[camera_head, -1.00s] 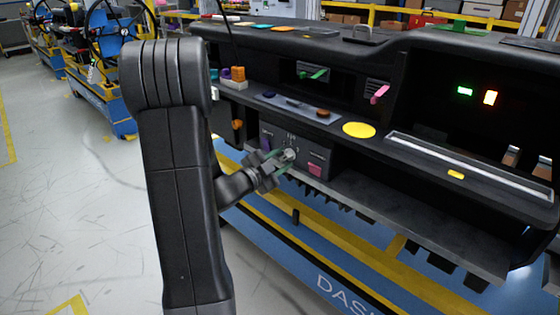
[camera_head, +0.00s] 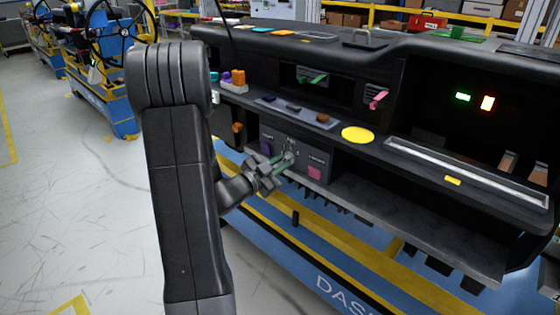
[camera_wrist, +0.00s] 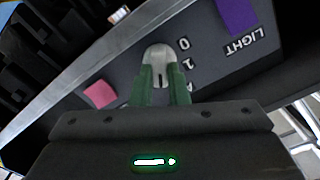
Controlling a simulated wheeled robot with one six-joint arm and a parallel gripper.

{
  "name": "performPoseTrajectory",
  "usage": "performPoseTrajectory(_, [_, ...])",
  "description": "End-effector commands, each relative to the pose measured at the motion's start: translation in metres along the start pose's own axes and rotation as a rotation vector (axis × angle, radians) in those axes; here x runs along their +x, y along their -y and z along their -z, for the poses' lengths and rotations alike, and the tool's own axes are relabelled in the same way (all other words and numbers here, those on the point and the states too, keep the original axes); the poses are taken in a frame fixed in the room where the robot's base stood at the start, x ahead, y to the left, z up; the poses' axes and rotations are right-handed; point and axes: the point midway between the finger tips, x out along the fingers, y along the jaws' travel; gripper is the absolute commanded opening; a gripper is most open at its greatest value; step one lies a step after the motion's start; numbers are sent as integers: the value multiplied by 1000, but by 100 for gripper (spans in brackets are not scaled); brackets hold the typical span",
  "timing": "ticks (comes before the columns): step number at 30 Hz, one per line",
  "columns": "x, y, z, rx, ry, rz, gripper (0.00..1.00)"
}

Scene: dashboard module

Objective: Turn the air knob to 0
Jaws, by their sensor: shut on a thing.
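The air knob (camera_wrist: 159,52) is a rounded pale grey knob on the dark control panel (camera_wrist: 125,70). In the wrist view my gripper (camera_wrist: 162,80) has its two green fingers on either side of the knob, shut on it. The numbers 0 and 1 show beside the knob, turned sideways in this view, with 0 nearer its far end. More lettering is partly hidden by a finger. In the head view my gripper (camera_head: 283,163) reaches the panel from the left, and the knob (camera_head: 289,156) shows small at its fingertips.
A purple part (camera_wrist: 238,14) sits by the LIGHT label. A pink square (camera_head: 314,173) lies right of the knob on the panel. A shelf (camera_head: 400,225) runs below to the right. A yellow disc (camera_head: 358,135) lies on the ledge above.

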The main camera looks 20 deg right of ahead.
Motion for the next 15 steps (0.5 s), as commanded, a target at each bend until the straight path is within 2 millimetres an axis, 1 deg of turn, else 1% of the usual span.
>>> performPoseTrajectory(15, [0,3,2,-492,2,-1,0])
